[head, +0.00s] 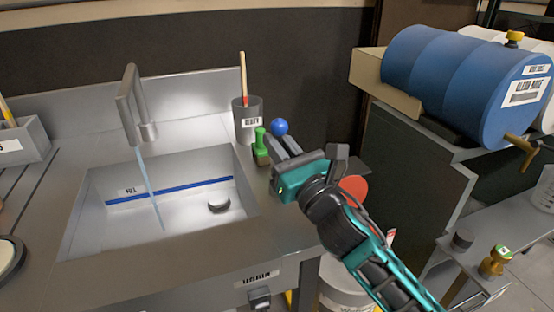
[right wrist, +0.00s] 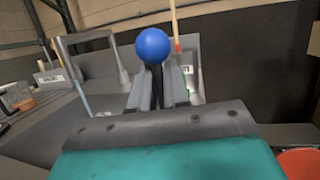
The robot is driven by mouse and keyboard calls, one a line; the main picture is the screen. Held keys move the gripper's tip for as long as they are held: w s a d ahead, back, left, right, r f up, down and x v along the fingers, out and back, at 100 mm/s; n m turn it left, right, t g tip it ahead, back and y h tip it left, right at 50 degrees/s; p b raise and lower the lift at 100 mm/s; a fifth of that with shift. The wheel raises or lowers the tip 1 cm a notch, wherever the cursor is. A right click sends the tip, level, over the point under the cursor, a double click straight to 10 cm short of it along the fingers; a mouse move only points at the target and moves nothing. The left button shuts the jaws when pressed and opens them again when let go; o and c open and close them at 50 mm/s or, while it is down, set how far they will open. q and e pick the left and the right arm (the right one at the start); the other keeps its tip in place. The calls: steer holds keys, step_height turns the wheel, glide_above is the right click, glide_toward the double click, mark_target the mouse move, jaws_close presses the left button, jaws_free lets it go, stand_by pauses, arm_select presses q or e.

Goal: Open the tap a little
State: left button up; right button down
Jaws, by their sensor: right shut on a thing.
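The tap's grey metal spout (head: 138,105) stands at the back left of the sink, and a thin bluish stream of water (head: 150,185) falls from it into the basin. A lever with a blue ball knob (head: 280,127) stands at the sink's back right. In the right wrist view the blue knob (right wrist: 153,46) sits above my fingers, with its dark stem between them. My right gripper (head: 281,144) is shut on this lever, just below the knob. The lever's base is hidden by the gripper. My left gripper is not in view.
The sink basin (head: 95,205) has a blue fill line and a dark round plug (head: 219,205). A grey cup (head: 247,122) with a red-and-wood stick and a green-topped object (head: 260,148) stand close to my gripper. A blue drum (head: 465,80) lies at the right.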

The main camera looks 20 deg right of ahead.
steer(key=shift+s+f+t+b, duration=0.2)
steer(key=shift+t+b, duration=0.1)
steer(key=shift+b, duration=0.25)
steer(key=shift+r, duration=0.15)
steer(key=c, duration=1.2)
jaws_free()
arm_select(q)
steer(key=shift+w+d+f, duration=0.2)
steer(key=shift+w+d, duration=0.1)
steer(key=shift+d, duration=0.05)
arm_select(e)
steer(key=shift+s, duration=0.15)
steer(key=b+v, duration=0.2)
steer(key=v, duration=0.9)
steer(key=shift+s+d+f, duration=0.1)
steer(key=shift+d+f, duration=0.05)
steer(key=shift+f, duration=0.15)
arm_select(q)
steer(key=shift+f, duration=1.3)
arm_select(e)
steer(key=shift+s+d+f, duration=0.1)
steer(key=shift+s, duration=0.5)
